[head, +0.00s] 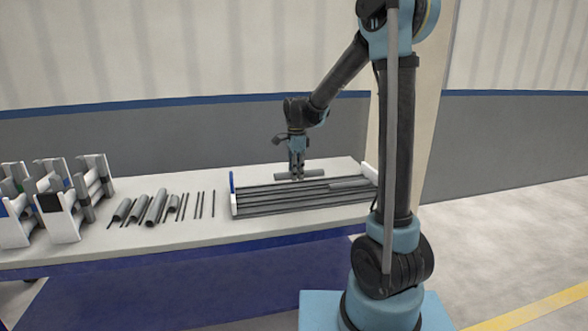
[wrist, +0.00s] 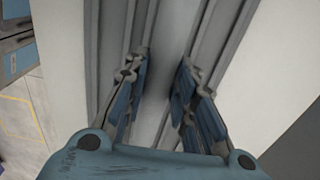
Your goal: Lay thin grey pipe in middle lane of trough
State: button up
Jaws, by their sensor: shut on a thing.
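A grey pipe (head: 312,174) is held level in my gripper (head: 297,174), over the far side of the trough. In the wrist view the pipe (wrist: 166,55) runs between the two blue-padded fingers of my gripper (wrist: 163,88), which are shut on it. The trough (head: 290,207) is a set of long grey lanes with white ends and a blue edge at the left. Its grey ridges show on both sides of the pipe in the wrist view (wrist: 222,30). I cannot tell whether the pipe touches the trough floor or exactly which lane it is over.
A short grey pipe (head: 349,184) lies in the right part of the trough. Several grey pipes (head: 155,208) of different thickness lie on the white table (head: 190,237) to the left. White racks (head: 60,217) stand at the far left.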

aim_at(297, 194)
jog(key=shift+f, duration=3.2)
jog(key=shift+s+f, duration=0.1)
jog(key=shift+d, duration=0.1)
jog(key=o, duration=1.1)
jog(key=shift+f, duration=0.15)
jog(key=shift+o, duration=0.2)
jog(key=shift+r, duration=0.2)
notch_tip(297, 194, up, 12)
jog(key=shift+f, duration=0.15)
